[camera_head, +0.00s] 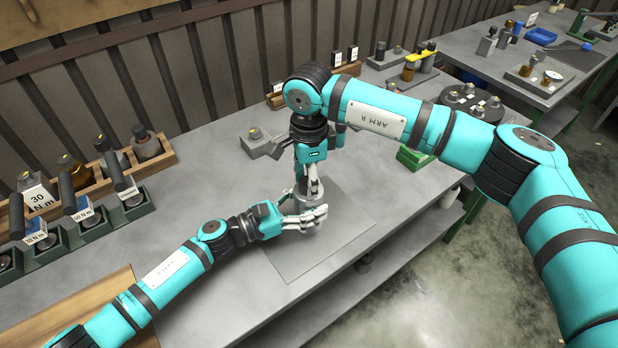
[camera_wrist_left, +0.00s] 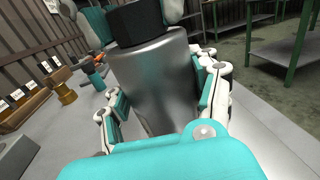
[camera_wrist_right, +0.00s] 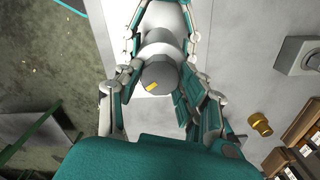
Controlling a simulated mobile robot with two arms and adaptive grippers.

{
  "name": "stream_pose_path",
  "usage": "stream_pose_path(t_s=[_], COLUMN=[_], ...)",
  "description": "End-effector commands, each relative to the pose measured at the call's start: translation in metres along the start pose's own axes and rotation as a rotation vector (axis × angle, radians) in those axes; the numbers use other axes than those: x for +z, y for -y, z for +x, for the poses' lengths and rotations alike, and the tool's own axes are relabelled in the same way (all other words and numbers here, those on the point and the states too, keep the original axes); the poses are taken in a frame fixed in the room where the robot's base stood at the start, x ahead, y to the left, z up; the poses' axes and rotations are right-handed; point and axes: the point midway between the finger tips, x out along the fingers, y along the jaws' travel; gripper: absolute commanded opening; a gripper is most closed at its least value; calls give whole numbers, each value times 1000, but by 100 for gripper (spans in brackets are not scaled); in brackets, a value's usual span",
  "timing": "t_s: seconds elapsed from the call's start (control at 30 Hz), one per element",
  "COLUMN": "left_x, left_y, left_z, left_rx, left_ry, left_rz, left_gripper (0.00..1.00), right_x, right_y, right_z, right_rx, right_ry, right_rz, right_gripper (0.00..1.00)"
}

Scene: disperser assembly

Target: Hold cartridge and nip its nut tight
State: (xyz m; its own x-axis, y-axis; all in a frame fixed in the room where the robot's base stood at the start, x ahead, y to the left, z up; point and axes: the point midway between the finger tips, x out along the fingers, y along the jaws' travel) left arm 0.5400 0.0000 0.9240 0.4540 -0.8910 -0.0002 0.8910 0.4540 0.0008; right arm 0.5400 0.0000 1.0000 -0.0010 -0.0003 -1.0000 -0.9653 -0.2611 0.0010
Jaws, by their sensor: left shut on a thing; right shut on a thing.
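The cartridge, a smooth grey metal cylinder (camera_wrist_left: 155,85), stands between the fingers of my left gripper (camera_head: 308,217), which is shut on it from the side above the grey mat. A dark band (camera_wrist_left: 137,20) shows at its upper end in the left wrist view. My right gripper (camera_head: 313,188) points down from above, just over the left one. In the right wrist view its fingers close around a grey round top with a yellow mark (camera_wrist_right: 158,77), which I take as the nut. The fingers of both grippers partly hide the parts in the head view.
The grey mat (camera_head: 345,235) is bare around the grippers. A grey block fixture (camera_head: 262,145) stands behind. Racks with torque tools (camera_head: 90,218) and a wooden bottle tray (camera_head: 148,150) line the left. A brass fitting (camera_wrist_right: 261,124) stands nearby. A round dark holder (camera_head: 470,102) is at the right.

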Motion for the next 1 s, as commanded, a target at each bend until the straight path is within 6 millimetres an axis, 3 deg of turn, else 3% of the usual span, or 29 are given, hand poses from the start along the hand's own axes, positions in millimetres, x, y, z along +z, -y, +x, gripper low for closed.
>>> stream_pose_path(t_s=[0.27,1.0], left_x=[-1,-1], left_y=[0,1], left_z=[0,0], left_rx=[0,-2], left_ry=[-2,-1], left_rz=[1,2], left_gripper=[7,7], right_x=[0,0], right_y=[1,1], right_z=[-1,-1], right_rx=[-3,-4], right_ry=[2,3], right_rz=[163,842], right_gripper=[6,6])
